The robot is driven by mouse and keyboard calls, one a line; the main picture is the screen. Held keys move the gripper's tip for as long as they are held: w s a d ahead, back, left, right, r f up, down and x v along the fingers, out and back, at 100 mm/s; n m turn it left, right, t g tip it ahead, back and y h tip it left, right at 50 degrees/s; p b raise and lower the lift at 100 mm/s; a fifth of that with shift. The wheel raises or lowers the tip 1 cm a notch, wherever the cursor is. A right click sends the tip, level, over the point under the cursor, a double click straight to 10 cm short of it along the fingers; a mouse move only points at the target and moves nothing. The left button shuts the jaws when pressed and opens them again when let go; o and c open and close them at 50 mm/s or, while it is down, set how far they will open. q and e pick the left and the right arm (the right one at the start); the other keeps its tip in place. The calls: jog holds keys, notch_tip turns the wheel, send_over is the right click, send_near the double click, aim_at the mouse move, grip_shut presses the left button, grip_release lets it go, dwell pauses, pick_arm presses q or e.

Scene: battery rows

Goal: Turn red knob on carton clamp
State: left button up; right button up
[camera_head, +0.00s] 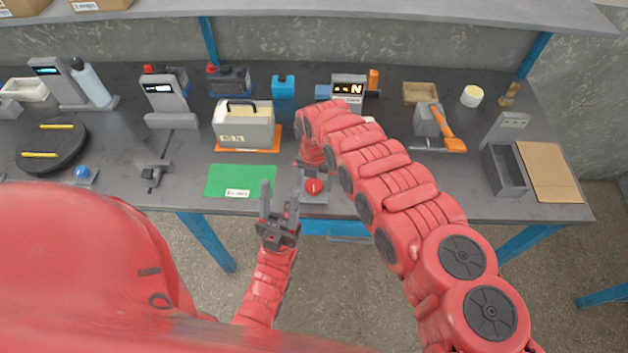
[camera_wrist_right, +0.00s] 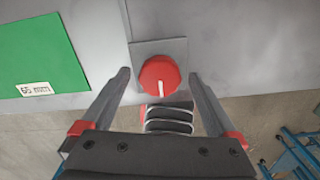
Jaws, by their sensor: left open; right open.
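The red knob (camera_head: 314,186) sits on a small grey plate at the bench's front edge. In the right wrist view the knob (camera_wrist_right: 160,77) is round, with a white mark pointing down in the picture. My right gripper (camera_wrist_right: 158,84) is open, with one finger on each side of the knob in this view; I cannot tell whether they touch it. In the head view my right arm hides most of that gripper and part of the clamp behind the knob. My left gripper (camera_head: 279,200) is open and empty, left of the knob at the bench's front edge.
A green mat (camera_head: 225,181) lies left of the knob. Behind it a cream battery-like box (camera_head: 240,128) stands on an orange base. A grey tray (camera_head: 506,171) and brown board (camera_head: 552,172) lie at the right. The bench between knob and tray is mostly clear.

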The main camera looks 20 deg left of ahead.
jog(key=shift+f, duration=0.1)
jog(key=c, duration=1.4)
